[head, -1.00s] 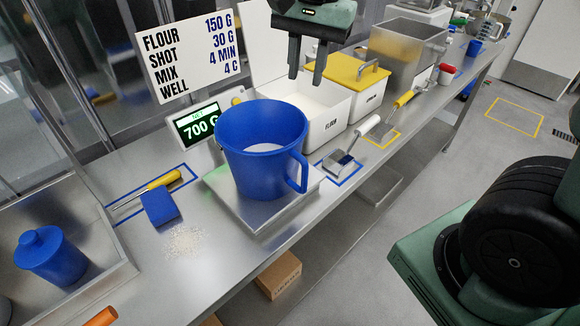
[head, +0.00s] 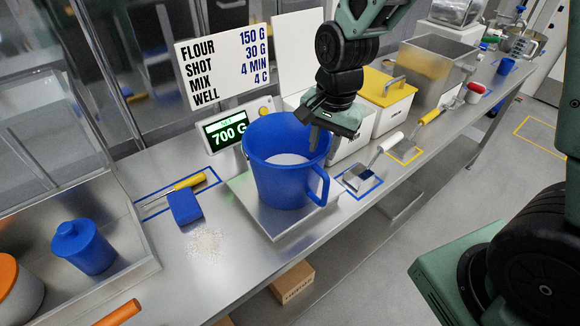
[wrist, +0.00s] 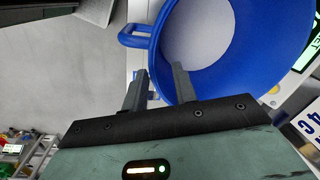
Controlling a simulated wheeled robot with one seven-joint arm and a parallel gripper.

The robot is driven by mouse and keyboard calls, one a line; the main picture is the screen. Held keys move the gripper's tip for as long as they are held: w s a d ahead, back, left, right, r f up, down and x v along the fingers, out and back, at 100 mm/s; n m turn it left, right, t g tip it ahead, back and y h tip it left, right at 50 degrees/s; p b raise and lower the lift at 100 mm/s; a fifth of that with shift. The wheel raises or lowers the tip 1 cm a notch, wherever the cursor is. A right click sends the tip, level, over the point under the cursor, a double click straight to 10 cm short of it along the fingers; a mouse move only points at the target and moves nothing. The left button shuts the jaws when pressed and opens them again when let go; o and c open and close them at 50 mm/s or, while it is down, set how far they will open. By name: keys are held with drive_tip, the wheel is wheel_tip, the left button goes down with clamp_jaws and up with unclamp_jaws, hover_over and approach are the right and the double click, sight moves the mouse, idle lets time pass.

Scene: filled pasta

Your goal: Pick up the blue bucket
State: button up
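The blue bucket (head: 280,185) stands upright on the steel scale plate (head: 272,225), with white powder in its bottom. Its handle (head: 321,187) faces the right front in the head view. In the wrist view the bucket (wrist: 228,98) fills the upper right, with its handle (wrist: 130,38) at the upper left. My gripper (head: 310,132) is at the bucket's right rim, pointing down. In the wrist view my gripper (wrist: 160,70) has its fingers apart, one over the bucket's inside and one outside the rim near the handle. I cannot tell whether either finger touches the wall.
The scale display (head: 226,132) reads 700 G. A recipe sign (head: 225,65) stands behind. A yellow-lidded bin (head: 385,90) and a scoop (head: 362,175) are to the right. A blue brush (head: 185,206), spilled powder (head: 205,242) and a steel tray (head: 125,280) are to the left.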

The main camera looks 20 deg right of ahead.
sight(320, 156)
drive_tip(key=shift+w+a+f+p, duration=0.1)
drive_tip(key=shift+f+p, duration=0.15)
drive_tip(key=shift+f, duration=0.75)
drive_tip(key=shift+w+a+f+p, duration=0.1)
drive_tip(key=shift+f+p, duration=0.15)
drive_tip(key=shift+f, duration=0.7)
clamp_jaws()
drive_tip(key=shift+w+r, duration=0.1)
